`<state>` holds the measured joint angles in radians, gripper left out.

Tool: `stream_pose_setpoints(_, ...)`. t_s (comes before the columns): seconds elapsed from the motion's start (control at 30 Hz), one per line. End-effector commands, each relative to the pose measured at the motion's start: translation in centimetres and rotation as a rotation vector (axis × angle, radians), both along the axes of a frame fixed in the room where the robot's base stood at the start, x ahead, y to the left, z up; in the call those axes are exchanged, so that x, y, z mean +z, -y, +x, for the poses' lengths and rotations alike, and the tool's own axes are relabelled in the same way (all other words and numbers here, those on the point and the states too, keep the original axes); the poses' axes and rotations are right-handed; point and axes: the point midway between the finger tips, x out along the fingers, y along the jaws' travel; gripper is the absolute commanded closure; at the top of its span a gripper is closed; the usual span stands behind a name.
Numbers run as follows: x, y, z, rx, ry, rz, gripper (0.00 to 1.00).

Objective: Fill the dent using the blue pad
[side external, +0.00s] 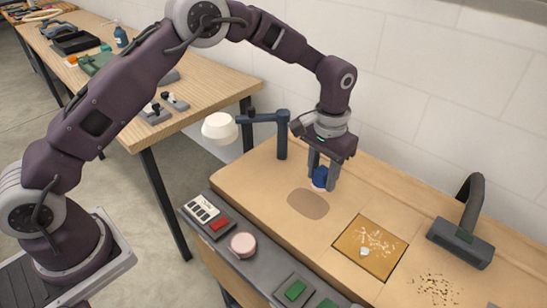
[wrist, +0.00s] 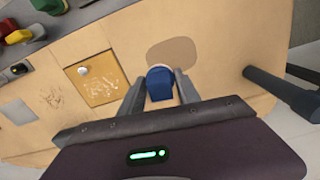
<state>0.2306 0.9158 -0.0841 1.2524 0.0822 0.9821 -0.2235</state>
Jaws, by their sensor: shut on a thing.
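My gripper (side external: 322,176) is shut on the blue pad (side external: 320,178) and holds it above the bench, close behind the dent. The pad also shows between the fingers in the wrist view (wrist: 160,84), with a pale underside. I cannot tell how high the pad is over the surface. The dent is a darker brown oval patch (side external: 307,203) in the tan bench top (side external: 262,185).
A square ochre panel (side external: 352,256) with pale scratches and a white lump lies right of the dent. A dark speckled patch (side external: 437,289) is farther right. A dark hooded tool (side external: 460,240) stands at the right. A post-mounted lamp (side external: 220,127) stands behind left. A pink round pad (side external: 243,245) sits on the front ledge.

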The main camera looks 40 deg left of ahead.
Motion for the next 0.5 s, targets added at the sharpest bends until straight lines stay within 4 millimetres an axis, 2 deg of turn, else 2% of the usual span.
stream_pose_setpoints(0.03,-0.2,1.2,0.2,-0.010,0.002,0.002,0.93)
stream_pose_setpoints(0.13,-0.4,2.4,0.3,-0.019,0.002,0.004,0.93)
stream_pose_setpoints(0.33,-1.0,2.6,0.4,-0.019,0.002,0.004,0.93)
stream_pose_setpoints(0.5,-2.2,2.6,0.4,-0.020,0.001,0.004,0.93)
